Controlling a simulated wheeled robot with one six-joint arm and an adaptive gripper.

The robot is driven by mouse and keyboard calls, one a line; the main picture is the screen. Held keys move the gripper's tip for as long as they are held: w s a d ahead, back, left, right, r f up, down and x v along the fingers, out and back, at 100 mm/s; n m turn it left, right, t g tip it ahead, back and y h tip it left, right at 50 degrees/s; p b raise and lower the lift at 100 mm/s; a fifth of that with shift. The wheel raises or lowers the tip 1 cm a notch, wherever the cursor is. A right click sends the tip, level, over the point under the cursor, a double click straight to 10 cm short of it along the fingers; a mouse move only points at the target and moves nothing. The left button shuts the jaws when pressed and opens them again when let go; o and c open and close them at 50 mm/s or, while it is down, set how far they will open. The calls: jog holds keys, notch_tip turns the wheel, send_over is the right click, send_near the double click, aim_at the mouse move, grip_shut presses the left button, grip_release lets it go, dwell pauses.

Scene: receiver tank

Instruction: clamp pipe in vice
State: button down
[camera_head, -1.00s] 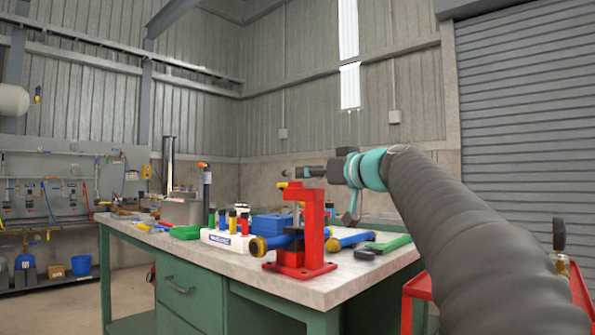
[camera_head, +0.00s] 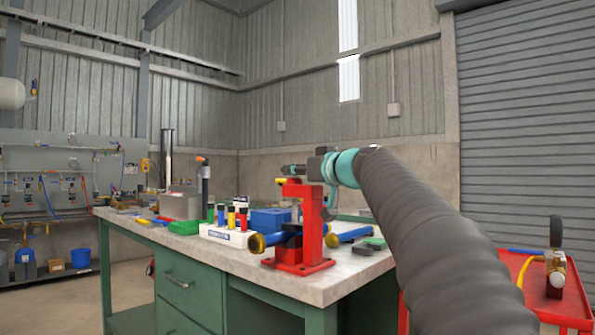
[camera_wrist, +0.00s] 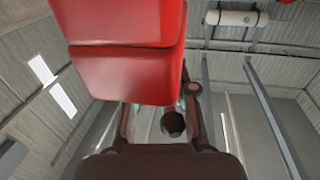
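The red vice (camera_head: 303,232) stands upright on the bench near its front right corner. A blue pipe piece with a yellow end (camera_head: 268,242) lies level at its dark jaws; whether the jaws grip it is unclear. My gripper (camera_head: 293,170) is at the top of the vice, pointing left, close behind or beside its red head. In the wrist view the red vice head (camera_wrist: 125,70) fills the upper middle. My two fingers (camera_wrist: 160,115) stand apart below it, with a dark round knob (camera_wrist: 172,124) between them; I cannot tell whether they touch it.
The bench (camera_head: 340,277) also holds a white block with coloured tools (camera_head: 229,235), a blue box (camera_head: 270,220), a green tray (camera_head: 184,228) and another blue tool (camera_head: 350,236). A red cart (camera_head: 575,290) with a gauge fitting stands at the right.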

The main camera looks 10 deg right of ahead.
jog(key=shift+a+m+t+h, duration=0.1)
jog(key=shift+m+t+h, duration=0.3)
jog(key=shift+m+h, duration=0.5)
jog(key=shift+h, duration=0.3)
jog(key=c, duration=0.9)
grip_release()
jog(key=shift+s, duration=0.1)
jog(key=v, duration=1.2)
